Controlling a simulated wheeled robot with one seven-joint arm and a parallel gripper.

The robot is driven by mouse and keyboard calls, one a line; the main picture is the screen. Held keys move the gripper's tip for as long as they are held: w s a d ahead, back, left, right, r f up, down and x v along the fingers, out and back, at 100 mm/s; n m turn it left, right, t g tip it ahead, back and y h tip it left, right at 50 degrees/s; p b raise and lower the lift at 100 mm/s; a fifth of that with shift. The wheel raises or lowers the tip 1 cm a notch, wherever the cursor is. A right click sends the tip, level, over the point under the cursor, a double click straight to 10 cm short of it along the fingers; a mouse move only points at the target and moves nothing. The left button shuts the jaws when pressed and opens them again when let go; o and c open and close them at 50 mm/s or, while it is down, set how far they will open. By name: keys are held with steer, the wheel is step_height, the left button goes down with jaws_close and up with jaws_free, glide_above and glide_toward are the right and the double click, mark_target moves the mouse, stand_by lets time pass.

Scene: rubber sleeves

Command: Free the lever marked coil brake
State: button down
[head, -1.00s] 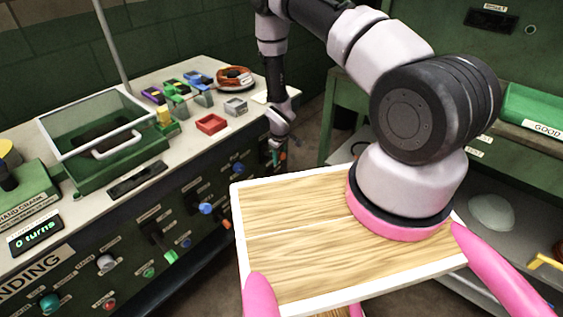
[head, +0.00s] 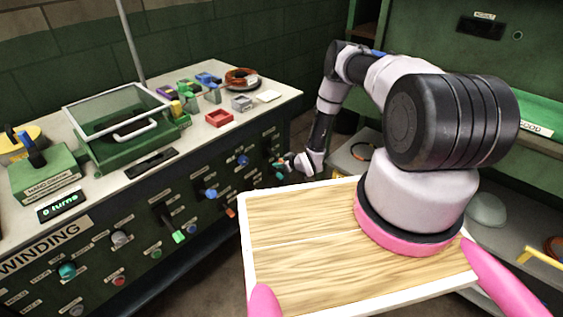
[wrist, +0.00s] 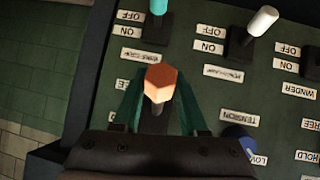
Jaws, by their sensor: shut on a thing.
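In the wrist view, my gripper (wrist: 158,100) is shut on an orange-handled lever (wrist: 160,82), with its dark green fingers on either side of the handle. A small label to its left is partly covered by a finger, and the words coil brake cannot be read on any plate in view. In the head view, my gripper (head: 284,164) is at the far right end of the front panel (head: 140,270), low against it. The lever is too small there to tell its position.
In the wrist view, a teal switch (wrist: 158,7), a white switch (wrist: 262,20) and a blue knob (wrist: 240,138) surround the held lever. On the bench stand a clear-lidded green box (head: 105,148), a red tray (head: 219,117) and a hand crank (head: 45,172).

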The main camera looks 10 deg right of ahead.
steer(key=shift+w+f+t+y, duration=0.1)
steer(key=shift+f+t+y, duration=0.2)
steer(key=shift+f+t, duration=0.1)
steer(key=shift+a, duration=0.1)
steer(key=shift+c, duration=2.2)
jaws_free()
steer(key=v, duration=1)
steer(key=shift+s, duration=0.3)
steer(key=shift+r, duration=0.1)
